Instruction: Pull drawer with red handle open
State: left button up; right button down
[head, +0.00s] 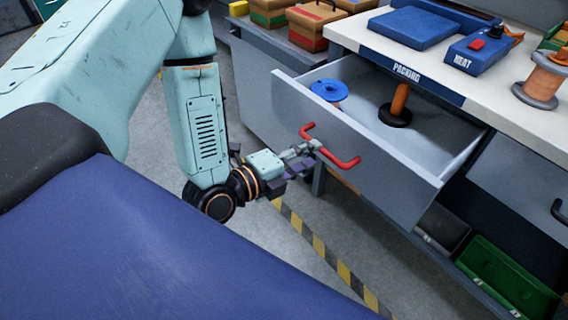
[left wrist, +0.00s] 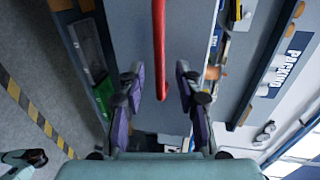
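The drawer (head: 372,158) with the red handle (head: 343,161) stands pulled out from under the packing bench, showing its inside. Inside it lie a blue spool (head: 328,90) and a black disc with an orange grip (head: 396,108). My left gripper (head: 308,154) is at the handle, its fingers near the bar. In the left wrist view the red handle (left wrist: 160,50) runs between the two fingers of the left gripper (left wrist: 160,82). The fingers are spread, with a gap visible on both sides of the bar.
The bench top (head: 500,95) holds a blue pad (head: 413,27), a blue heat device (head: 478,52) and a spool (head: 541,80). A green bin (head: 508,283) sits below right. Another drawer with a black handle (head: 559,210) is at right. Floor in front is clear, with striped tape (head: 320,248).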

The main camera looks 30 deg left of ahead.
pick_arm(q)
jog(key=v, duration=0.6)
jog(key=shift+s, duration=0.35)
jog(key=shift+r, duration=0.1)
jog(key=shift+a, duration=0.1)
dwell(0.3)
jog(key=s+f+n+g+y, duration=0.2)
jog(key=s+f+n+g, duration=0.35)
jog(key=f+n, duration=0.75)
jog(key=s+f+n+g+y, duration=0.1)
jog(key=s+f+n+g, duration=0.2)
jog(key=s, duration=0.4)
jog(key=s+f+n+g+y, duration=0.2)
jog(key=s+f+n+g, duration=0.1)
jog(key=s+n+g, duration=0.3)
jog(key=shift+s+f, duration=0.25)
jog(key=shift+s, duration=0.65)
